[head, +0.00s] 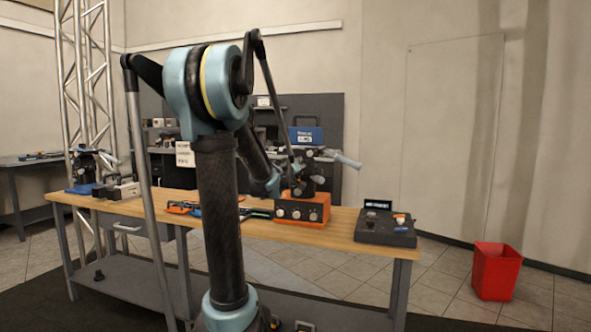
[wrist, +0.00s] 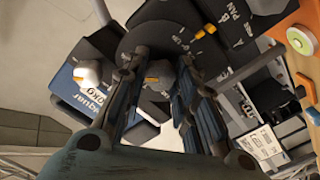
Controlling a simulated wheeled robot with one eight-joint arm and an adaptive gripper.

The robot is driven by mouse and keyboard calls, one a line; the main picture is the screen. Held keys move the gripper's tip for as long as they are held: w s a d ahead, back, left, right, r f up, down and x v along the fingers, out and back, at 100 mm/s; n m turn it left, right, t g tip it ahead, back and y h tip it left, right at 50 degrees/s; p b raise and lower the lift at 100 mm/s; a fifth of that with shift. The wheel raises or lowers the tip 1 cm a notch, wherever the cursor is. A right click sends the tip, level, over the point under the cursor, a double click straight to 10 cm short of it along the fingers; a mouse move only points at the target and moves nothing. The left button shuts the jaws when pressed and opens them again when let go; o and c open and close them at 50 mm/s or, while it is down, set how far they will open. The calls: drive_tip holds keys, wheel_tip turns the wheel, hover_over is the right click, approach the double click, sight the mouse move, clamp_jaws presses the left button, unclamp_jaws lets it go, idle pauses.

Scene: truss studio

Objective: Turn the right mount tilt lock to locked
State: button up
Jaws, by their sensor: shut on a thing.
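The right mount (head: 318,168) is a dark head with grey handles, standing above an orange box (head: 302,208) on the bench. A grey knob with an orange mark, which looks like the tilt lock (wrist: 158,70), sits between the two fingers of my gripper (wrist: 160,85). My gripper is shut on this knob. The knob's exact turn is hard to read. In the head view my arm hides part of the bench, and the fingertips are too small to make out.
A second mount (head: 88,160) stands at the bench's left end. A black control box (head: 386,228) sits at the right end. A white knob (wrist: 88,73) is close to the left finger. Tools lie on the wooden bench (head: 345,228). A red bin (head: 495,271) stands on the floor.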

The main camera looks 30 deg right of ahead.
drive_tip(key=o, duration=1)
drive_tip(key=shift+o, duration=0.2)
drive_tip(key=v, duration=1.2)
drive_tip(key=shift+w, duration=0.2)
drive_tip(key=shift+f, duration=0.1)
drive_tip(key=shift+a, duration=0.1)
drive_tip(key=s+a+f+n+g+y, duration=0.1)
drive_tip(key=s+a+f+g+y, duration=0.2)
drive_tip(key=s+a+f, duration=0.5)
drive_tip(key=s+a+f+n+g+y, duration=0.1)
drive_tip(key=s+a+f+g+y, duration=0.2)
drive_tip(key=a+f, duration=0.9)
drive_tip(key=s+a+f+n+g+y, duration=0.1)
drive_tip(key=s+a+f+g+y, duration=0.2)
drive_tip(key=s+a+f+y, duration=0.4)
drive_tip(key=s+a+f, duration=0.1)
drive_tip(key=s+a, duration=0.2)
drive_tip(key=a, duration=0.1)
drive_tip(key=s+a+f, duration=0.2)
drive_tip(key=a, duration=0.3)
drive_tip(key=shift+s+f+g+y, duration=0.3)
drive_tip(key=shift+s, duration=0.1)
